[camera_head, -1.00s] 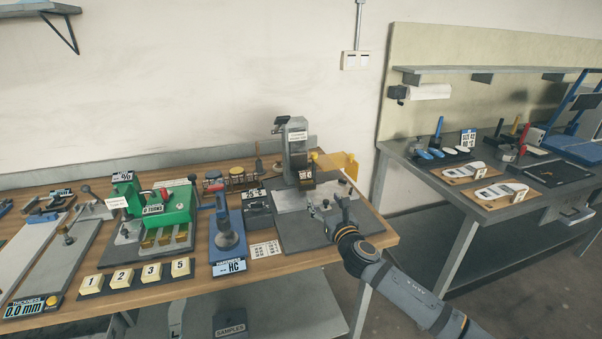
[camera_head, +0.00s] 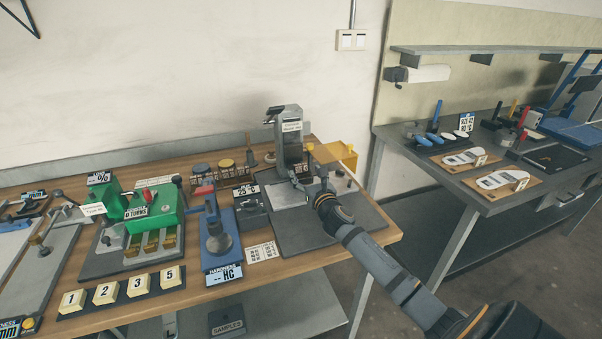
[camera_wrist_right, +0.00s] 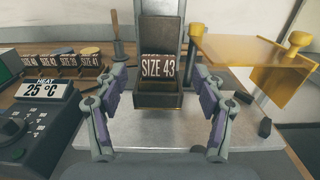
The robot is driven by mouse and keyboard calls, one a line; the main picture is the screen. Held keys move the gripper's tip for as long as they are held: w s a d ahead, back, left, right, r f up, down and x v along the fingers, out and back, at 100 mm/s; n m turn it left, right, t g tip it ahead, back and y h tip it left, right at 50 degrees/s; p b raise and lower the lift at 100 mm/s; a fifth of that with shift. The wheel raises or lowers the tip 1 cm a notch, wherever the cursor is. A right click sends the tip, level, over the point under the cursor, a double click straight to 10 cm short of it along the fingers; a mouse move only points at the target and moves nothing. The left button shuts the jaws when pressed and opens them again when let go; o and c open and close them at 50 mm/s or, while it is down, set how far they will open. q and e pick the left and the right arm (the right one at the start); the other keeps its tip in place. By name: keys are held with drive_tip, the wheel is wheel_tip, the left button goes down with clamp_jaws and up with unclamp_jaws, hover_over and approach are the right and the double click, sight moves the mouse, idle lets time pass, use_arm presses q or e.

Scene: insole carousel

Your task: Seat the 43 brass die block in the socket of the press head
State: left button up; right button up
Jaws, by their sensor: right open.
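The 43 die block (camera_wrist_right: 158,67), with a dark face reading SIZE 43, stands at the press head (camera_wrist_right: 158,22), above a dark box-like holder (camera_wrist_right: 158,98). Its lower part is hidden by the holder's front wall, so I cannot tell how deep it sits. The press head also shows in the head view (camera_head: 290,140), upright on its grey base. My right gripper (camera_wrist_right: 160,92) is open, with one finger on each side of the holder and clear gaps to both. In the head view my right gripper (camera_head: 311,183) is just in front of the press. My left gripper is not in view.
A yellow guard (camera_wrist_right: 240,60) stands close right of the press. Several other labelled die blocks (camera_wrist_right: 55,68) stand in a row at left. A heat unit (camera_wrist_right: 35,110) is near left. A metal plate (camera_wrist_right: 165,133) lies below the fingers.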

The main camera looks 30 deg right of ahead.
sight(301, 169)
drive_tip(key=x, duration=0.5)
drive_tip(key=shift+w+a+f, duration=0.1)
drive_tip(key=shift+a+f, duration=0.05)
drive_tip(key=shift+f, duration=0.2)
drive_tip(key=shift+r, duration=0.1)
drive_tip(key=shift+c, duration=0.3)
clamp_jaws()
